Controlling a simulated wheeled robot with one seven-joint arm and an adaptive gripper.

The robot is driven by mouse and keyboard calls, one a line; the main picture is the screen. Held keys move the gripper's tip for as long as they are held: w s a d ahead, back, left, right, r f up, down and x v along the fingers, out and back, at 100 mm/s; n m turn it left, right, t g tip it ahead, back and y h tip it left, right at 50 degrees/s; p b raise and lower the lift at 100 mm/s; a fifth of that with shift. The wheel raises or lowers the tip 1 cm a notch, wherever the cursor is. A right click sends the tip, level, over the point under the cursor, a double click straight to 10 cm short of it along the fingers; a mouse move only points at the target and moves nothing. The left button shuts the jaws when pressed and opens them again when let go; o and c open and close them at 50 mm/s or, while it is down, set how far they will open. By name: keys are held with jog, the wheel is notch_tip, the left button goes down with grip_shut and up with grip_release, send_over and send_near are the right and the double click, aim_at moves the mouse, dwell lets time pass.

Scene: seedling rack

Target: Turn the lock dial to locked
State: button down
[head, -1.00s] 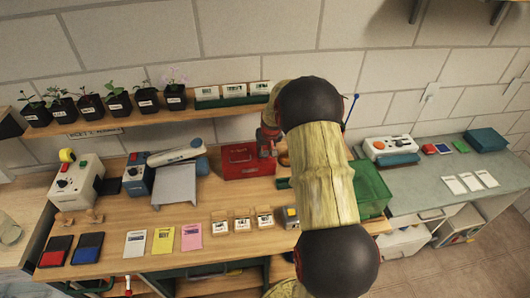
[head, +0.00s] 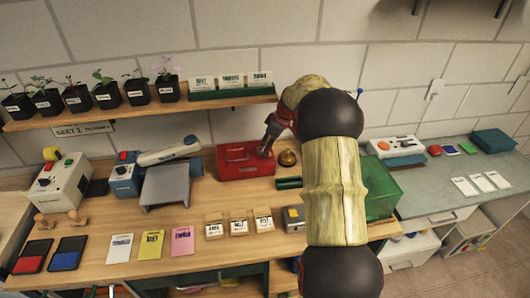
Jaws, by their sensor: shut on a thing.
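A red metal box (head: 238,163) with a handle on its lid stands toward the back of the wooden bench. My gripper (head: 264,152) reaches down from the upper right to the right end of this box. Its jaws are shut on a small part there, which looks to be the lock dial. The fingers hide the dial, so its mark and setting cannot be read. My arm covers the area right of the box.
A brass bell (head: 288,158) stands close right of the box. A grey sloped stand (head: 166,186) is to its left. A green crate (head: 383,190) lies behind my arm. A shelf (head: 150,112) with potted seedlings runs above.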

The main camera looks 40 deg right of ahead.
jog(key=shift+n, duration=0.6)
jog(key=shift+y, duration=0.3)
jog(key=c, duration=1.5)
grip_release()
jog(key=shift+c, duration=0.2)
jog(key=shift+o, duration=0.3)
jog(key=shift+d, duration=0.1)
